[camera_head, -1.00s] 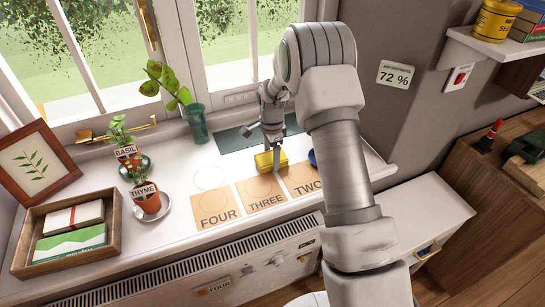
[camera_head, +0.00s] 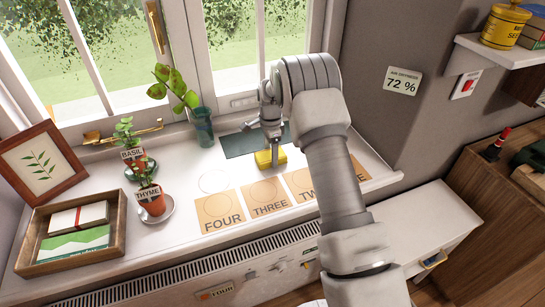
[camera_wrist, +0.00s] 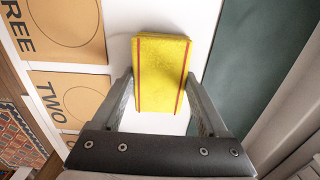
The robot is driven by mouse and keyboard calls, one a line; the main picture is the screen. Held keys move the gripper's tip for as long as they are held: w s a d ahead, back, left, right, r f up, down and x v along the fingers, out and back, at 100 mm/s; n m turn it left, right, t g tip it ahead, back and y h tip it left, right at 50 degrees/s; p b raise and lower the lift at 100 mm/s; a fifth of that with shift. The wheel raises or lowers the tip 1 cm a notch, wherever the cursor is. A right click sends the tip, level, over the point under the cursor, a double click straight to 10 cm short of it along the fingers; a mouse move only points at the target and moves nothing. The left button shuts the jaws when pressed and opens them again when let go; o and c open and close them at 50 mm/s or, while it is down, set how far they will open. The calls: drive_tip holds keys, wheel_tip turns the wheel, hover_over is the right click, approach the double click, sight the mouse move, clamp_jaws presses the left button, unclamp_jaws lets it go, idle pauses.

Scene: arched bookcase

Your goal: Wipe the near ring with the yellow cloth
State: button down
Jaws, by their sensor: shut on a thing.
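The yellow cloth (camera_head: 268,158) is a thick folded pad. It also shows in the wrist view (camera_wrist: 160,72), with red lines along two edges. My gripper (camera_wrist: 160,88) is shut on it, one finger at each side. It is over the white strip of sill between the cards and the dark green mat; I cannot tell if it touches the sill. A faint ring (camera_head: 212,181) shows on the bare sill behind the FOUR card, left of my gripper (camera_head: 270,148). Printed circles also show on the cards.
Cards FOUR (camera_head: 220,210), THREE (camera_head: 266,196) and TWO (camera_head: 306,184) line the sill's front. The green mat (camera_head: 245,142) lies at the back. A glass vase (camera_head: 203,127), potted thyme (camera_head: 152,203) and basil, a wooden tray (camera_head: 122,225) and a picture frame crowd the left.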

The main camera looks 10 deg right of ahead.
sight(280, 178)
drive_tip(key=shift+s+d+p, duration=0.1)
drive_tip(key=shift+s+d, duration=0.2)
drive_tip(key=shift+s, duration=1.1)
drive_tip(key=shift+s+d+p, duration=0.1)
drive_tip(key=shift+s+d, duration=0.15)
drive_tip(key=shift+s, duration=1.1)
drive_tip(key=shift+s+d+p, duration=0.1)
drive_tip(key=shift+s+d, duration=0.2)
drive_tip(key=shift+s, duration=1.1)
drive_tip(key=shift+w+r+p, duration=0.15)
drive_tip(key=shift+r+p, duration=1.8)
drive_tip(key=shift+r, duration=1.15)
drive_tip(key=shift+r, duration=0.1)
wheel_tip(280, 178, up, 3)
drive_tip(key=shift+f+p, duration=0.1)
drive_tip(key=shift+p, duration=0.9)
